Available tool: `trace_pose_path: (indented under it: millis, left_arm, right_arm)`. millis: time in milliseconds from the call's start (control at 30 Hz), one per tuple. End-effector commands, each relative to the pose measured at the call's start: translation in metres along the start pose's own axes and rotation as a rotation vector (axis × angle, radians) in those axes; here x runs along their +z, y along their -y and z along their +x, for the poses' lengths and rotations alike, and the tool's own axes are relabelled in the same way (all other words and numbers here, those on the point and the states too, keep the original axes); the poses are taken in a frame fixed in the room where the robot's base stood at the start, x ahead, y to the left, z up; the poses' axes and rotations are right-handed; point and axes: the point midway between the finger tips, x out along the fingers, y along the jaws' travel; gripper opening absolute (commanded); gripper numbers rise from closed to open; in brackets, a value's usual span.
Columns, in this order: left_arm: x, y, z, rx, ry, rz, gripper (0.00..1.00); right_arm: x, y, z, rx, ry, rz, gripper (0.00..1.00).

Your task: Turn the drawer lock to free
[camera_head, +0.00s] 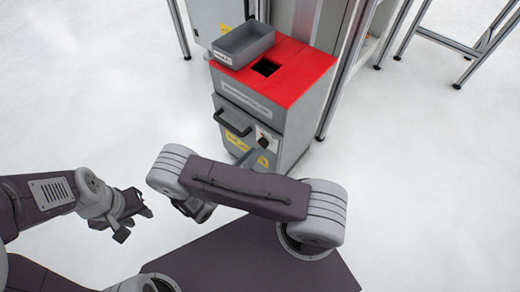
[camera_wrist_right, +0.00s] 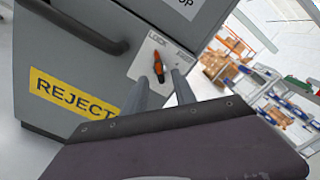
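The drawer lock is a small orange-red knob (camera_wrist_right: 158,67) on a light plate, next to a dark drawer handle (camera_wrist_right: 85,28). In the right wrist view the knob's upper end points toward the word LOCK; the other label is too small to read surely. My right gripper (camera_wrist_right: 163,80) has its two grey fingers apart, just in front of the knob, one toward each side; I cannot tell whether they touch it. In the head view the lock plate (camera_head: 266,138) shows on the cabinet front, with my right arm partly hiding the gripper. My left gripper (camera_head: 133,222) is open and empty, away from the cabinet.
The grey cabinet (camera_head: 299,136) has a red top with a square hole, and a grey bin (camera_head: 245,45) stands on it. A yellow REJECT label (camera_wrist_right: 70,95) is below the handle. A metal frame (camera_head: 345,70) stands behind. The floor to the left is clear.

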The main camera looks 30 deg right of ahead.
Motion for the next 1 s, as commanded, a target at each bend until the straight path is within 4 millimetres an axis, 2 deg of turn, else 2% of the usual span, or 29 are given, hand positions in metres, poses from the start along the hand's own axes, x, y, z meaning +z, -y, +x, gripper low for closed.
trace_pose_path:
  millis: [33,200,500,533,633,1000]
  left_arm:
    - [0.001,0.0,0.01,0.0,0.0,0.0,0.36]
    - [0.002,0.0,0.018,0.0,0.0,0.0,0.36]
    - [0.002,0.0,0.018,0.0,0.0,0.0,0.36]
    - [0.002,0.0,0.018,0.0,0.0,0.0,0.36]
    - [0.002,0.0,0.018,0.0,0.0,0.0,0.36]
    - [0.002,0.0,0.013,0.0,0.0,0.0,0.36]
  right_arm:
    - [-0.004,-0.003,0.01,-0.004,-0.003,-0.001,0.33]
    - [-0.002,-0.002,0.033,-0.002,-0.002,0.001,0.33]
    - [0.0,0.0,0.038,0.0,0.0,0.0,0.33]
    - [0.0,0.0,0.038,0.0,0.0,0.0,0.3]
    - [0.0,0.0,0.038,0.0,0.0,0.0,0.02]
    - [0.001,0.001,0.038,0.0,0.0,0.042,0.0]
